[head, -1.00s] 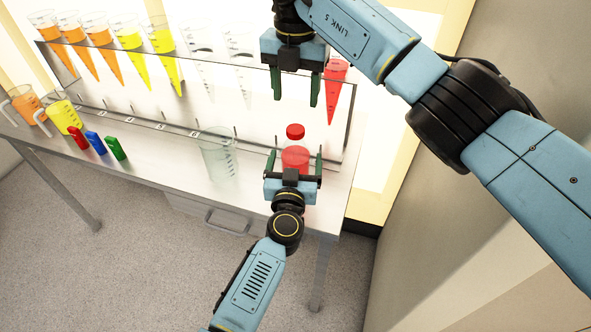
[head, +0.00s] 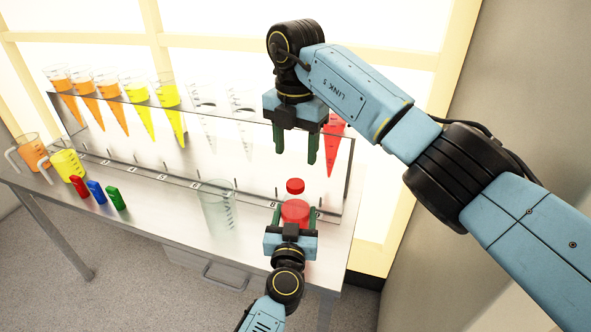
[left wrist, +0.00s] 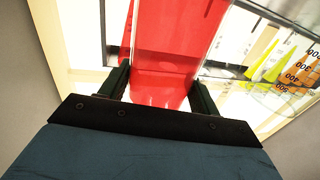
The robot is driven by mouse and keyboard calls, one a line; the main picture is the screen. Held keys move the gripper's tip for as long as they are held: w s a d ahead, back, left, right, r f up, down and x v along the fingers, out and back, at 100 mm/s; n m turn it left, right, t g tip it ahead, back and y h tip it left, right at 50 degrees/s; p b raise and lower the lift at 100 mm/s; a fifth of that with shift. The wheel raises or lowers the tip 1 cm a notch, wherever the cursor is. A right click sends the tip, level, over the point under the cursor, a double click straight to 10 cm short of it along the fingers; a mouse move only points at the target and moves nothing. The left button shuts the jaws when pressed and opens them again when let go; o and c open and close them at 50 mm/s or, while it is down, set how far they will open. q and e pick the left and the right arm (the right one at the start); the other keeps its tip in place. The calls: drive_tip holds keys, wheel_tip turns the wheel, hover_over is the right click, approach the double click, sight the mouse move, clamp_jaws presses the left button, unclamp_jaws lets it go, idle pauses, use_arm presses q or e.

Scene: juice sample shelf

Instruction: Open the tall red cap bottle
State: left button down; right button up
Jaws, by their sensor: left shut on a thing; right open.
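The red cap bottle (head: 295,211) stands upright at the right end of the metal table, with red contents and a red cap (head: 295,186) on top. My left gripper (head: 294,217) is shut on the bottle's body from the front. In the left wrist view the bottle (left wrist: 168,60) fills the space between the fingers of my left gripper (left wrist: 160,85). My right gripper (head: 296,160) is open and empty, pointing down above the bottle, with its two green fingers apart. A visible gap lies between its fingertips and the cap.
A rack (head: 240,118) behind holds orange, yellow, clear and red cones. An empty clear beaker (head: 217,207) stands left of the bottle. Red, blue and green small items (head: 96,191) and orange (head: 33,151) and yellow (head: 67,165) jugs stand at the left. The table's front middle is clear.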

sight(295, 183)
drive_tip(key=m, duration=0.7)
drive_tip(key=shift+m, duration=0.3)
drive_tip(key=m, duration=0.3)
drive_tip(key=shift+m, duration=0.3)
drive_tip(key=m, duration=0.4)
drive_tip(key=shift+f, duration=4.05)
drive_tip(key=c, duration=1.1)
drive_tip(key=shift+n, duration=1.5)
